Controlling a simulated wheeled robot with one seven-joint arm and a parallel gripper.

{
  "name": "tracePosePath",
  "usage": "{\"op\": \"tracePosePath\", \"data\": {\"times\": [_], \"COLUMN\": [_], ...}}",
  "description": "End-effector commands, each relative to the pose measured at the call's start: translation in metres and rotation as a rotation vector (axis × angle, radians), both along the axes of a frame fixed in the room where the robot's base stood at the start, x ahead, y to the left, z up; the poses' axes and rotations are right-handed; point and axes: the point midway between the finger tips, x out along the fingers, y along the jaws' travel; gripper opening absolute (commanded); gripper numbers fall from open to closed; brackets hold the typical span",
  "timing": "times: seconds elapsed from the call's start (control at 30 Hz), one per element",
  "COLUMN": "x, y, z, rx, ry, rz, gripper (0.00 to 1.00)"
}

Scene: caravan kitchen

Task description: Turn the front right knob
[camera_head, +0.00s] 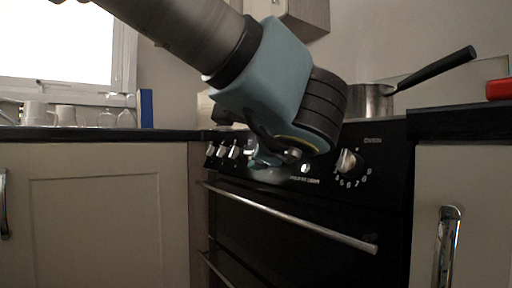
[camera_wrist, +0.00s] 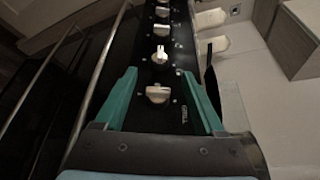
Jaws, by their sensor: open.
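The black cooker panel (camera_head: 385,165) carries a row of silver-white knobs. Another knob (camera_wrist: 160,54) shows just beyond the fingertips. Further knobs (camera_head: 222,150) are at the panel's left. My gripper (camera_head: 268,162) is open and empty, angled down in front of the middle of the panel. Its teal fingers are spread in the wrist view (camera_wrist: 159,72). My gripper hides the middle knobs in the head view. Contact with any knob cannot be told.
The oven door handle (camera_head: 290,216) runs below the panel. A pan (camera_head: 372,101) with a black handle stands on the hob. A dark worktop (camera_head: 460,121) with a red object (camera_head: 499,89) is at the right. Cups (camera_head: 66,115) stand at the left. A wall cupboard hangs above.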

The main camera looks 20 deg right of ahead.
Motion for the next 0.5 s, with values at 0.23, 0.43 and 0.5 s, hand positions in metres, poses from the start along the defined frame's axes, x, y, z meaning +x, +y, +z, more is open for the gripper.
{"op": "tracePosePath", "data": {"times": [0.23, 0.43, 0.5], "x": [-0.032, -0.037, -0.037], "y": [0.007, 0.009, 0.009], "z": [0.007, 0.007, 0.006], "rx": [0.000, 0.001, 0.001], "ry": [0.000, 0.000, 0.000], "rz": [-0.001, 0.000, 0.000], "gripper": [0.72, 0.72, 0.72]}}
